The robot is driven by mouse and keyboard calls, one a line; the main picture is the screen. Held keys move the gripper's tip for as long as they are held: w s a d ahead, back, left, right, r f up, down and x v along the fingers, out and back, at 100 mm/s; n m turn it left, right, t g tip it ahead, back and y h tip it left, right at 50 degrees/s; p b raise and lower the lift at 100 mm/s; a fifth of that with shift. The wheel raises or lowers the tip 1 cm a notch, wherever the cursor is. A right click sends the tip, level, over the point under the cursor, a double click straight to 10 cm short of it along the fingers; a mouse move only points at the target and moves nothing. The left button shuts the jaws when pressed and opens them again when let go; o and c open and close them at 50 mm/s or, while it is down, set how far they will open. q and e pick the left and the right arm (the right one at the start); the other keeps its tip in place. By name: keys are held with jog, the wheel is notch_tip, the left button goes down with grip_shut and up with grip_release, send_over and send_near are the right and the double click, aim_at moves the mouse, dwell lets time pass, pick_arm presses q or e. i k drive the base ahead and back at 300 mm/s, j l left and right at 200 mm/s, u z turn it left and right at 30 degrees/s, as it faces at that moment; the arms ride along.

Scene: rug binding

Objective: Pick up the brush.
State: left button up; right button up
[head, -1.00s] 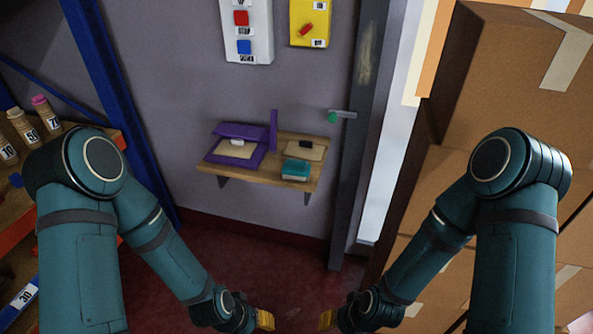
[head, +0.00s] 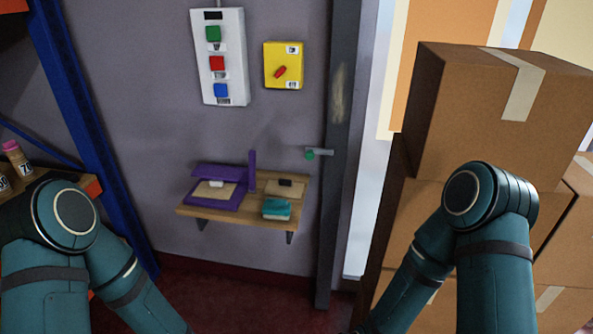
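I cannot make out a brush for certain. A small wooden wall shelf (head: 191,211) holds a purple open folder-like holder (head: 205,170) with a tan pad and a small white piece on it. Beside it are a tan board (head: 281,191) with a small black piece on top and a teal block (head: 277,206) with a pale lower part at the front edge. Both my forearms run down out of the bottom of the head view, so neither gripper shows. Nothing on the shelf is touched by my arms.
Stacked cardboard boxes (head: 430,120) stand at right, a blue rack post (head: 75,110) at left.

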aim_at(272, 209)
jog(key=i+j+z, duration=0.1)
jog(key=z, duration=1)
jog(key=j+z, duration=0.4)
jog(key=k+j+z, duration=0.1)
jog(key=j+z, duration=0.3)
jog(key=j, duration=0.1)
